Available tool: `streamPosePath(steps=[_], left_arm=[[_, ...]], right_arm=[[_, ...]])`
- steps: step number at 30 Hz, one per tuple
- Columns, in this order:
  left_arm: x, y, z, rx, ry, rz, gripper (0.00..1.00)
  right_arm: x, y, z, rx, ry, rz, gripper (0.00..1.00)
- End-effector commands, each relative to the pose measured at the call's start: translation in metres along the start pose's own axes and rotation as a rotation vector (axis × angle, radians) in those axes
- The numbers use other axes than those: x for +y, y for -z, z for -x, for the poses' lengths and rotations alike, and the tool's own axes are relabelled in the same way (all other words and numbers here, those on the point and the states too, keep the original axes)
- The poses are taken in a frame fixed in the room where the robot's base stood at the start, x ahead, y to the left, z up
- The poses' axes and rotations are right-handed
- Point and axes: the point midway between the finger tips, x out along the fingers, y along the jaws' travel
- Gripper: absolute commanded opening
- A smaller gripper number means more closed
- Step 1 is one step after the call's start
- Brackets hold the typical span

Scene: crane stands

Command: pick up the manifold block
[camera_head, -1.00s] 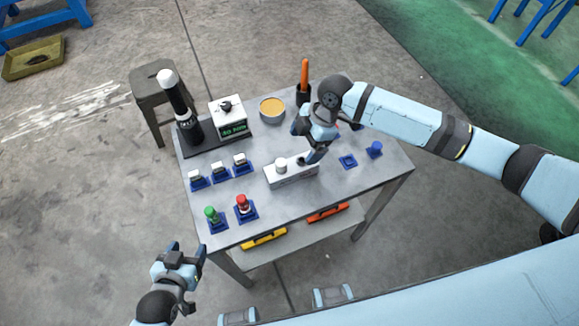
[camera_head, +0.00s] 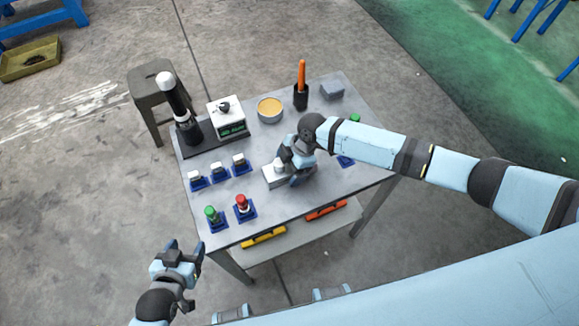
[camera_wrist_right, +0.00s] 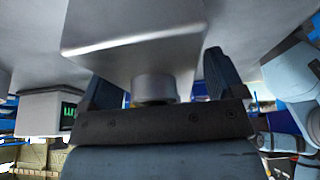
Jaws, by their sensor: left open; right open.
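The manifold block (camera_head: 272,181), a pale grey box with a short round knob on top, sits on the grey table. My right gripper (camera_head: 289,172) is over it and hides its right part. In the right wrist view the block (camera_wrist_right: 125,45) is large, and its knob (camera_wrist_right: 154,88) lies between the two open fingers of my right gripper (camera_wrist_right: 162,80). I cannot tell whether the fingers touch it. My left gripper (camera_head: 186,249) is open and empty, off the table's front left corner.
Three blue-based holders (camera_head: 219,170) with white-topped parts stand left of the block. Green (camera_head: 211,215) and red (camera_head: 241,204) knobbed parts stand in front. A white tester (camera_head: 227,119), an amber-filled bowl (camera_head: 270,109) and a cup with an orange-handled tool (camera_head: 301,88) stand behind.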

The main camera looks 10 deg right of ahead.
Motion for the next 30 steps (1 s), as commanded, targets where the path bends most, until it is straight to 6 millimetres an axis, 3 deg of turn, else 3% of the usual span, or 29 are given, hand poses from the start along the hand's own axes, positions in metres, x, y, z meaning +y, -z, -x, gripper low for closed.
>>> streamPosePath(steps=[2, 3, 14, 24, 30], left_arm=[[0.000, 0.000, 0.000, 0.000, 0.000, 0.000, 0.63], [0.000, 0.000, 0.000, 0.000, 0.000, 0.000, 0.63], [0.000, 0.000, 0.000, 0.000, 0.000, 0.000, 0.63], [0.000, 0.000, 0.000, 0.000, 0.000, 0.000, 0.63], [0.000, -0.001, -0.001, 0.000, 0.000, 0.000, 0.63]], right_arm=[[0.000, 0.000, 0.000, 0.000, 0.000, 0.000, 0.88], [0.000, 0.000, 0.000, 0.000, 0.000, 0.000, 0.84], [0.000, 0.000, 0.000, 0.000, 0.000, -0.001, 0.01], [0.001, 0.002, 0.004, 0.002, -0.003, 0.001, 0.00], [0.002, 0.008, 0.017, 0.003, -0.003, 0.003, 0.00]])
